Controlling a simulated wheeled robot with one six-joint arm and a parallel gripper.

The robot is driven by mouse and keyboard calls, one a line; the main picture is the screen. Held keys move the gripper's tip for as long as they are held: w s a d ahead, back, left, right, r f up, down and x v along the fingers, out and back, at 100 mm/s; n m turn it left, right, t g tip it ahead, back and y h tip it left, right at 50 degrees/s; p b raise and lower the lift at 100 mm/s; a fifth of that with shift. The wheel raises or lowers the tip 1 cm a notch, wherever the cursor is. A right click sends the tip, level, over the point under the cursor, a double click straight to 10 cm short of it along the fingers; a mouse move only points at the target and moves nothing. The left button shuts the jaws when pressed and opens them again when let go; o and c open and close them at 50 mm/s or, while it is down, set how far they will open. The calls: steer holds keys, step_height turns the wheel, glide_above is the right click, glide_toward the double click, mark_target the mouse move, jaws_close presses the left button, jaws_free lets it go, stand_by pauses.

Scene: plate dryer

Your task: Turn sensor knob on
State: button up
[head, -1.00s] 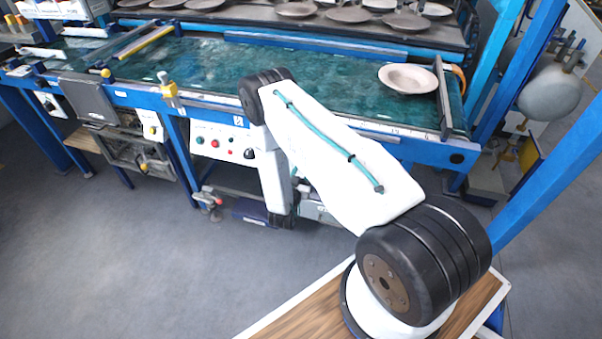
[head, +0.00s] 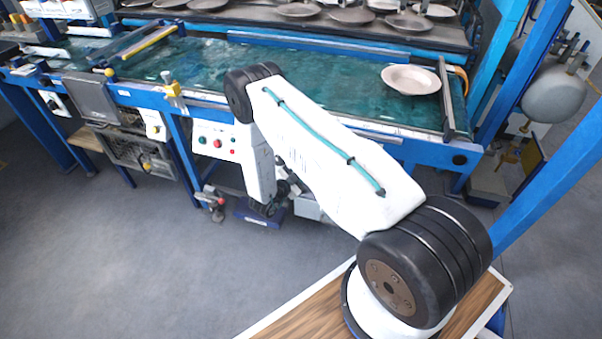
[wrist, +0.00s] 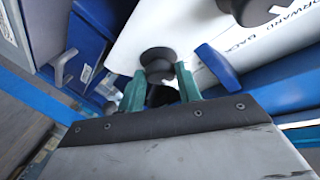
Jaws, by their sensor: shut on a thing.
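In the wrist view, a round black knob (wrist: 158,60) stands out from a white panel (wrist: 130,38). My gripper (wrist: 160,76) has its two green fingers on either side of the knob's lower part and is shut on it. I cannot read the knob's label or its turned position. In the head view, the white control panel (head: 207,148) with green and red buttons is on the front of the blue frame. My arm hides the panel's right part, and the gripper cannot be made out there.
Another dark knob (wrist: 252,8) sits by the "FORWARD BACK" lettering in the wrist view. A blue part (wrist: 217,68) is close right of my fingers. In the head view, a plate (head: 410,79) rests on the green belt (head: 300,75). The grey floor at left is open.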

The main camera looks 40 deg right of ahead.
steer(key=m+g, duration=0.1)
steer(key=m, duration=0.2)
steer(key=shift+d+r+g, duration=0.15)
steer(key=shift+g, duration=0.25)
steer(key=shift+w+m+y, duration=0.1)
steer(key=shift+m+y, duration=0.2)
steer(key=shift+m, duration=0.5)
steer(key=shift+g, duration=0.3)
steer(key=o, duration=1)
steer(key=shift+a, duration=0.25)
steer(key=shift+d, duration=0.1)
steer(key=v, duration=0.7)
steer(key=shift+a, duration=0.4)
